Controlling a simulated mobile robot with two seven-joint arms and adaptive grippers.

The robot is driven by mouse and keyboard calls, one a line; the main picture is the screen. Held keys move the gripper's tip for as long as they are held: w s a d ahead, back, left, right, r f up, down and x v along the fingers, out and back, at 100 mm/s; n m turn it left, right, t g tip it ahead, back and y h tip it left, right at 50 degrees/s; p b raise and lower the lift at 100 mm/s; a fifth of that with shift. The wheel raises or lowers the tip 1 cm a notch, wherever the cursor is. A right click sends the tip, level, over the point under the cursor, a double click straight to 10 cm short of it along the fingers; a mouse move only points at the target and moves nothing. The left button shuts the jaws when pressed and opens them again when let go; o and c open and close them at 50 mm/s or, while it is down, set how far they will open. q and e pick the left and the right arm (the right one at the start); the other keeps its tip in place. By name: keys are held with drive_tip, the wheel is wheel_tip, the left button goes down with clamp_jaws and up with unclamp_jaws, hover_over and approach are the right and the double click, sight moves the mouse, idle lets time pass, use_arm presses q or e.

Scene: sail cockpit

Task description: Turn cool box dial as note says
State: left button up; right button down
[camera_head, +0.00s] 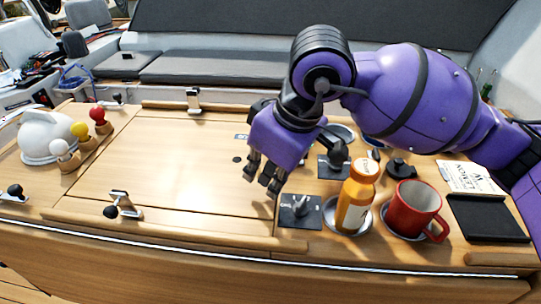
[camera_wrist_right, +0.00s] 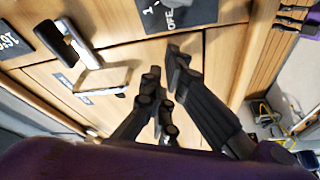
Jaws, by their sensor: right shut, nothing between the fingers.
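A dark plate with a knob (camera_head: 300,208) lies on the wooden counter, right of the large hatch panel. A second dark plate with a knob (camera_head: 333,167) is behind it, partly hidden by my right arm. I cannot tell which is the cool box dial. My right gripper (camera_head: 263,178) is shut and empty, pointing down over the counter just left of the plates; it also shows in the right wrist view (camera_wrist_right: 163,68). There a dark plate reading "OFF" (camera_wrist_right: 185,10) is near the fingertips. A white paper (camera_head: 468,178) with "LEMON" stands at right. My left gripper is not in view.
An orange bottle (camera_head: 355,200) and a red mug (camera_head: 413,208) stand close right of the front plate. A black tray (camera_head: 488,218) is farther right. A white kettle (camera_head: 46,138) is at far left. Metal latches (camera_head: 122,204) edge the hatch panel (camera_head: 170,165), which is bare.

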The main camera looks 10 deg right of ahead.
sight(301, 206)
drive_tip(key=shift+s+d+r+p, duration=0.15)
drive_tip(key=shift+s+d, duration=0.25)
drive_tip(key=shift+d, duration=0.2)
drive_tip(key=shift+s+d+r+p, duration=0.15)
drive_tip(key=shift+s+d, duration=0.2)
drive_tip(key=shift+d, duration=0.2)
drive_tip(key=shift+s+d, duration=0.25)
drive_tip(key=shift+d, duration=0.05)
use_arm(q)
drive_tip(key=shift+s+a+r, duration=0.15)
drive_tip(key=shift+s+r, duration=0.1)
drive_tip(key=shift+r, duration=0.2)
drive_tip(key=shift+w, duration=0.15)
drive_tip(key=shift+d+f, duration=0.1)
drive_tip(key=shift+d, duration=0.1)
use_arm(e)
drive_tip(key=shift+s+a, duration=0.1)
